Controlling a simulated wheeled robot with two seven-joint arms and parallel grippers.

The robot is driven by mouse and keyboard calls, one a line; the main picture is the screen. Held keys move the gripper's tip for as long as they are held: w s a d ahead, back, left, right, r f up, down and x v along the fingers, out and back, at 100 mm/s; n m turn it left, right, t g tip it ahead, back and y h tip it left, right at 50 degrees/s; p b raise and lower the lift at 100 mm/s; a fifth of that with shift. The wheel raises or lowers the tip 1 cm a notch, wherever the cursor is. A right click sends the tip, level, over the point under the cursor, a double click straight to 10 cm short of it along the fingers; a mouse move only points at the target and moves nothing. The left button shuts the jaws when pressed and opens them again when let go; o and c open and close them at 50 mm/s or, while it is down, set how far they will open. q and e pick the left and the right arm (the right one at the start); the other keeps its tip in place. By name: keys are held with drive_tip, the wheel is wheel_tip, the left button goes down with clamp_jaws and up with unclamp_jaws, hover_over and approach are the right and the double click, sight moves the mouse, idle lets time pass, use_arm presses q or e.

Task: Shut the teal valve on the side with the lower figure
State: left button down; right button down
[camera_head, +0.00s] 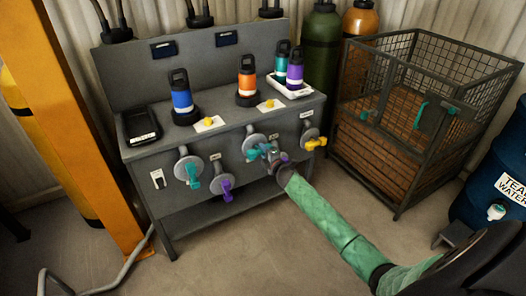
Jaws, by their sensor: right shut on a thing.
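A grey bench carries valves on its front. The left teal valve (193,174) has its handle pointing down. The right teal valve (253,153) has its handle reaching sideways to my right gripper (270,153). That gripper is shut on this teal handle and partly covers its right end. Two small dark displays, left (163,49) and right (227,38), are on the back panel; their figures are too small to read. My left gripper is not in view.
A purple valve (224,189) sits low between the teal ones. A yellow valve (315,144) is right of my gripper. Bottles stand on the bench top. A wire crate (400,165) and a blue drum (492,185) stand to the right; an orange post (95,130) stands left.

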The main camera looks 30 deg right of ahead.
drive_tip(key=shift+w+d+r, duration=0.1)
drive_tip(key=shift+d+r, duration=0.25)
drive_tip(key=shift+d, duration=0.25)
drive_tip(key=c, duration=1.3)
unclamp_jaws()
drive_tip(key=shift+d+f, duration=0.1)
drive_tip(key=shift+f, duration=0.2)
drive_tip(key=shift+s+a, duration=0.2)
drive_tip(key=shift+s, duration=0.25)
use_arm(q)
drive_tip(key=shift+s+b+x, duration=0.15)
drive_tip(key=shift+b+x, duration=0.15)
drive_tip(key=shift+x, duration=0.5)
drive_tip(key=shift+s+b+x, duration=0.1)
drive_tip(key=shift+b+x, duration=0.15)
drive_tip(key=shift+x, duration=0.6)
use_arm(e)
drive_tip(key=shift+s+d, duration=0.2)
drive_tip(key=shift+s, duration=3.35)
